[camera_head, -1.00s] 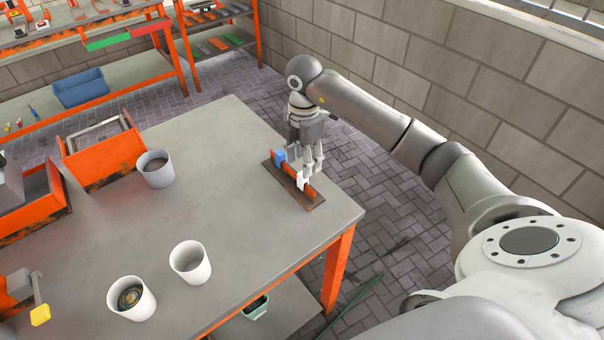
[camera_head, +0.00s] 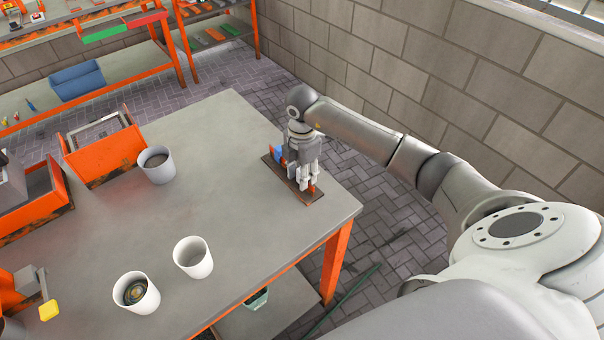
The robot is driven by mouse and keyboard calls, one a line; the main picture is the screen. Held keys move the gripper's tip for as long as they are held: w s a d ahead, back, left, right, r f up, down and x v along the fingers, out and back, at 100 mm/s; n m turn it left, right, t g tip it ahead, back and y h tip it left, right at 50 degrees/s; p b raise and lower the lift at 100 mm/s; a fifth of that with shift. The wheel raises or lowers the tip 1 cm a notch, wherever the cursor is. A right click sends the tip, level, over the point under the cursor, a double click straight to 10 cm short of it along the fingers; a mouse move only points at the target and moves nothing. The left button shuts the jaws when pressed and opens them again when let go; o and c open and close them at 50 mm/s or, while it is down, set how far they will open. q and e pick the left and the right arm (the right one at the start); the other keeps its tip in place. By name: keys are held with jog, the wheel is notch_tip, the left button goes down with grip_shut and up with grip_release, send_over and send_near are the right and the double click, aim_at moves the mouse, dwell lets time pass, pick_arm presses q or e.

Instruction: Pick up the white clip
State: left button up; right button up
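A wooden board (camera_head: 307,197) with a red-orange rail lies near the right edge of the grey table. A blue clip (camera_head: 278,152) sits at the rail's far end. The white clip (camera_head: 304,185) is toward the near end and is mostly hidden; it is hard to tell apart from the pale fingertips. My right gripper (camera_head: 307,181) points down right over the rail at the white clip. Its fingers are low around that spot, but whether they are closed on the clip is not clear. My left gripper is not in view.
The grey table (camera_head: 225,215) is clear left of the board. A grey cup (camera_head: 157,165), two white cups (camera_head: 193,257) (camera_head: 136,293) and orange bins (camera_head: 105,150) stand farther left. A block wall (camera_head: 440,75) rises behind my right arm.

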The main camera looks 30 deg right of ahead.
jog(key=c, duration=0.4)
jog(key=shift+o, duration=0.2)
